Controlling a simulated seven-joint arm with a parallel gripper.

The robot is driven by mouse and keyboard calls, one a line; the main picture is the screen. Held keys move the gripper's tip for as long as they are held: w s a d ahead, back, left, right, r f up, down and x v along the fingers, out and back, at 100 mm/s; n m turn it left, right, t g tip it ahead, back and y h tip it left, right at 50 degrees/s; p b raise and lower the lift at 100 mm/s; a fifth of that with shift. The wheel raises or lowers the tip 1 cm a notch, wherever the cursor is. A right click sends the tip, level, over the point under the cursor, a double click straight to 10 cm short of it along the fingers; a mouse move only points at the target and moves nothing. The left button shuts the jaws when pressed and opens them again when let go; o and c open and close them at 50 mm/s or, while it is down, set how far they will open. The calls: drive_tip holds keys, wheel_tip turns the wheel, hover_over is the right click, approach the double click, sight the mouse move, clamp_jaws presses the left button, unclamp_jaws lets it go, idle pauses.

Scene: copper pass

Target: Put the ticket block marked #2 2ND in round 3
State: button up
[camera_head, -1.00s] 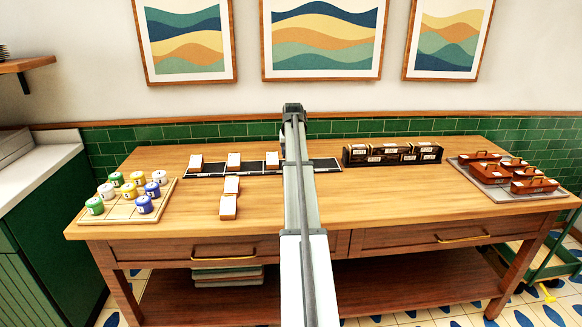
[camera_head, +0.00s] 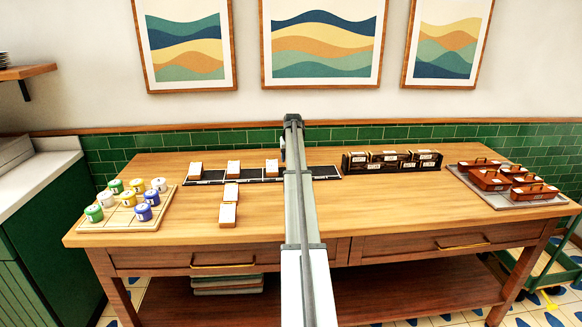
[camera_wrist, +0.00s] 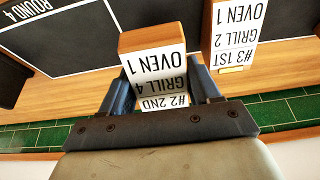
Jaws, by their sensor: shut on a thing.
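The ticket block marked #2 2ND, GRILL 4, OVEN 1 (camera_wrist: 157,62) is white-faced with a wooden back and sits between my fingers in the wrist view. My gripper (camera_wrist: 160,92) is shut on it. In the head view the block (camera_head: 271,167) stands upright at the third panel from the left of the dark round strip (camera_head: 325,173). My gripper (camera_head: 283,147) is partly hidden by my arm there. The ROUND 4 panel (camera_wrist: 75,40) is bare beside the block. The panel's label under the block is hidden, and I cannot tell whether its base touches.
A block marked #3 1ST (camera_wrist: 232,42) stands beside the held one. Another block (camera_head: 195,170) is at the strip's left end. Two blocks (camera_head: 231,192) (camera_head: 228,213) are in front. Coloured jars (camera_head: 137,195), dark boxes (camera_head: 392,160) and a tray of brown pans (camera_head: 505,183) flank them.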

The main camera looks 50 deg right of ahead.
drive_tip(key=shift+f, duration=2.05)
drive_tip(key=shift+f, duration=0.1)
drive_tip(key=o, duration=1.1)
drive_tip(key=v, duration=1.2)
